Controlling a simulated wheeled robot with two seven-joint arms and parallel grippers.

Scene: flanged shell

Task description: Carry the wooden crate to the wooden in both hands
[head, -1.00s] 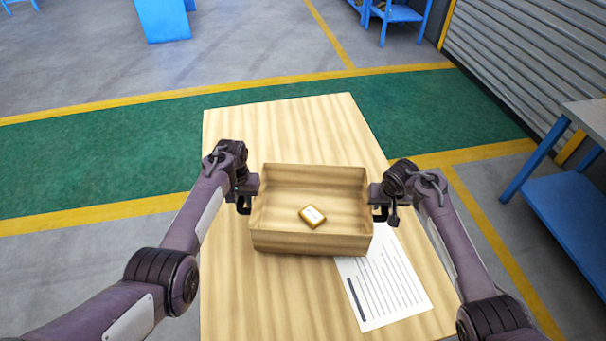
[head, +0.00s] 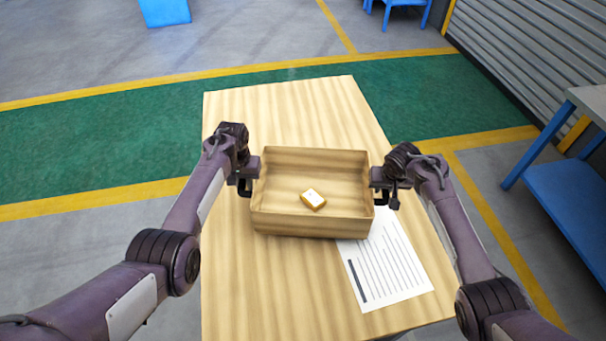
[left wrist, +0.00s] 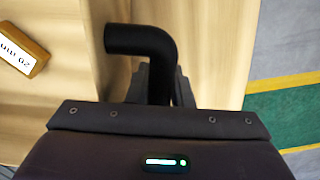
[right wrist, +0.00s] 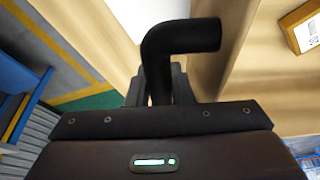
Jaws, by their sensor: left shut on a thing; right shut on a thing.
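The wooden crate (head: 312,226) is an open, light wood box between my two grippers, over the wooden table (head: 230,300). A small orange-brown block with a white label (head: 313,198) lies inside it; the block also shows in the left wrist view (left wrist: 22,50) and the right wrist view (right wrist: 300,28). My left gripper (head: 252,180) is shut at the crate's left side, on a black handle (left wrist: 145,40). My right gripper (head: 380,187) is shut at its right side, on a black handle (right wrist: 185,38). The crate looks level; I cannot tell whether its bottom touches the table.
A printed white sheet (head: 385,262) lies on the table, partly under or behind the crate's right front corner. The far part of the table is clear. A blue-framed bench (head: 575,190) stands to the right, near a shutter wall. Green floor lies beyond the table.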

